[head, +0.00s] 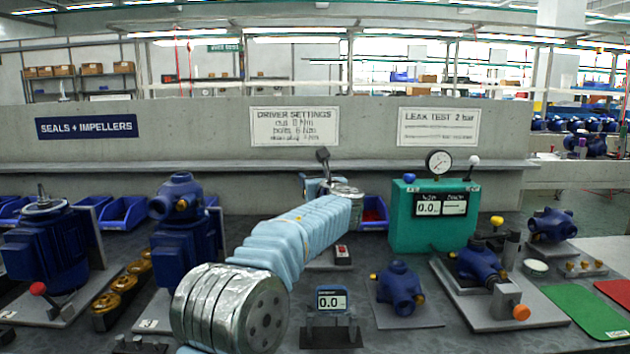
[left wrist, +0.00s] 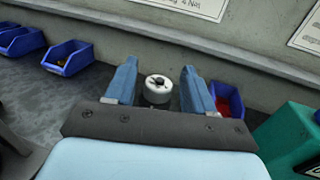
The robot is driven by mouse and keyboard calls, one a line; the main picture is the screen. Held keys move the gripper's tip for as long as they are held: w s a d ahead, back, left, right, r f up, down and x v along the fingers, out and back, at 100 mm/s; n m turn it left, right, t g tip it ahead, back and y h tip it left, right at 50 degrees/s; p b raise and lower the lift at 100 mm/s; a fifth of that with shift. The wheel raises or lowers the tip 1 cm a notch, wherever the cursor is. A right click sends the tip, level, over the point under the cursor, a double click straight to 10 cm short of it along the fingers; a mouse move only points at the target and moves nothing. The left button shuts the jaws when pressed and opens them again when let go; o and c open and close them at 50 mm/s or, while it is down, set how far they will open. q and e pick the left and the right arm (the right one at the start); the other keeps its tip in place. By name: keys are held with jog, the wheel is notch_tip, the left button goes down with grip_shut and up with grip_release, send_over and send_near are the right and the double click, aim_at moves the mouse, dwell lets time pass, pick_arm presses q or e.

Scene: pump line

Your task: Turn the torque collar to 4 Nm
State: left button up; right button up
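My left arm reaches from the front middle toward the back of the bench in the head view, with its gripper (head: 328,188) at the far end. In the left wrist view the gripper (left wrist: 158,85) has its two blue fingers spread. A dark knob (head: 322,155) rises just behind the gripper in the head view. My arm hides most of what is below it. No setting mark is readable. My right gripper is not in view.
A green leak tester (head: 432,232) stands right of the gripper. A blue bin with red contents (left wrist: 228,99) is close to the right finger. A small display reading 0.0 (head: 332,300) stands in front. Blue pumps (head: 186,240) stand left. The settings sign (head: 294,127) hangs behind.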

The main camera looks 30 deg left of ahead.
pick_arm(q)
jog(key=b+v, duration=0.3)
jog(key=v, duration=1.1)
jog(key=shift+a, duration=0.1)
